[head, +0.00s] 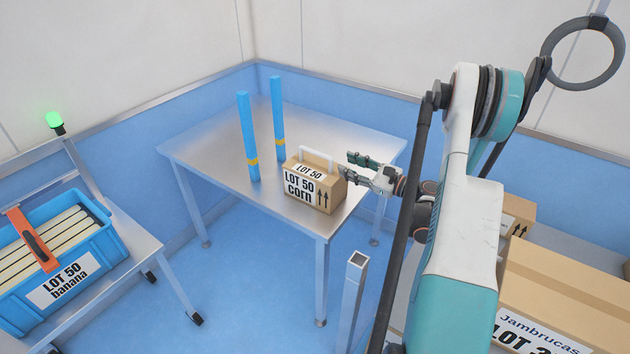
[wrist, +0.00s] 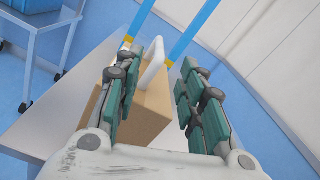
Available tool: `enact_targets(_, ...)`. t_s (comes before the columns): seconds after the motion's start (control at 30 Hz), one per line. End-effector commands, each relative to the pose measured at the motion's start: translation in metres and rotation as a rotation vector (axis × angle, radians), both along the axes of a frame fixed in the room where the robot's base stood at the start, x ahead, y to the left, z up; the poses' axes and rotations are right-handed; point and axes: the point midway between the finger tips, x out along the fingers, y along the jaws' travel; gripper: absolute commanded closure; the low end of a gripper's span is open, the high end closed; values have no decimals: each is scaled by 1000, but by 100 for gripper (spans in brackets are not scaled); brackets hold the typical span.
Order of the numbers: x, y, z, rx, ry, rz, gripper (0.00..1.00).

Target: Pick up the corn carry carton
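The corn carry carton (head: 313,184) is a brown box with a white handle on top and labels reading "LOT 50 corn". It stands upright near the front edge of the metal table (head: 210,141). My gripper (head: 353,168) is open just to the right of the carton, with its fingers pointing toward the handle. In the wrist view, the carton (wrist: 152,118) lies ahead and partly behind the left finger. Its white handle (wrist: 152,62) rises between the two spread fingers of my gripper (wrist: 162,65), and nothing is held. The carton's lower part is hidden there.
Two blue posts with yellow bands (head: 248,137) stand on the table behind the carton. A blue banana crate (head: 100,255) with an orange handle sits on a cart at left. Brown boxes (head: 570,285) lie at right. A metal post (head: 352,300) stands in front of the table.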

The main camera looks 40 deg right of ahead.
Motion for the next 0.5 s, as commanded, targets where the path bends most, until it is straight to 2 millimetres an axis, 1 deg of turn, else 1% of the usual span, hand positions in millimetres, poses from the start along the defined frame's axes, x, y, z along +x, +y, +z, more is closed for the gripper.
enact_targets(0.07,3,2,-5,-14,3,6,63)
enact_targets(0.13,12,6,-6,-16,4,11,63)
enact_targets(0.4,59,22,-6,-14,3,8,63)
enact_targets(0.5,71,25,-6,-13,3,7,63)
